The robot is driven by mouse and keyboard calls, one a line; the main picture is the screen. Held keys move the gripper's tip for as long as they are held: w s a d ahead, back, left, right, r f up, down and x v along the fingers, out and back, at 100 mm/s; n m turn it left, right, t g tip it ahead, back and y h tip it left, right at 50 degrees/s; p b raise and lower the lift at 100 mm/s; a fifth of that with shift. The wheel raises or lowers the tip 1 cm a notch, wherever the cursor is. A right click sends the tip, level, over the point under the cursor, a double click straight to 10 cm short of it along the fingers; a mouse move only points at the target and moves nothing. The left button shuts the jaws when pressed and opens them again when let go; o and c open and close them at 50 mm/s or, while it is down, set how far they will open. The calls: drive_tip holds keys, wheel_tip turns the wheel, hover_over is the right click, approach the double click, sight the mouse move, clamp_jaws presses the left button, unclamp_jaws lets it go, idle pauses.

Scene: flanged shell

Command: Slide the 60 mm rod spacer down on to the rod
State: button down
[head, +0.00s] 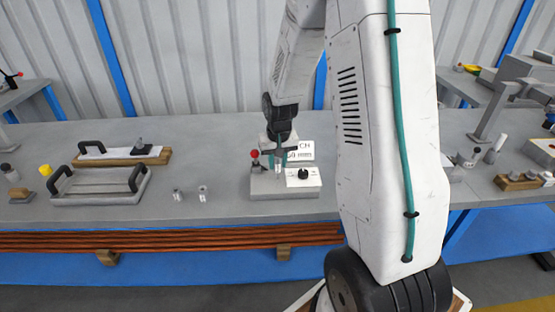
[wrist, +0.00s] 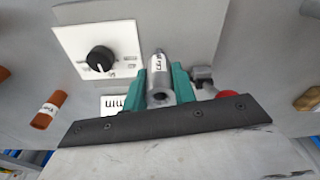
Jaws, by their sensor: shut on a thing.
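My gripper (head: 279,160) is over the grey block fixture (head: 262,187) in the head view. In the wrist view its teal fingers (wrist: 168,88) are shut on a metal cylinder with a lettered label, the spacer (wrist: 163,72). An open bore shows in the end of the spacer nearest the camera. The rod cannot be made out in either view, so I cannot tell whether the spacer is around it or apart from it.
A white panel with a black knob (head: 303,174) is on the fixture's right. A red ball-ended lever (head: 254,154) stands close left of my gripper. Two small metal cylinders (head: 177,195) (head: 202,193) and a handled tray (head: 98,187) are further left. A lettered sign (head: 303,150) stands behind.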

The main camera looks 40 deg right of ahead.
sight(277, 176)
drive_tip(key=shift+f, duration=1.65)
drive_tip(key=c, duration=1.1)
unclamp_jaws()
drive_tip(key=shift+o, duration=0.2)
drive_tip(key=r, duration=0.5)
drive_tip(key=s+r, duration=0.1)
drive_tip(key=r, duration=0.1)
drive_tip(key=shift+a+r, duration=0.15)
drive_tip(key=shift+r, duration=0.25)
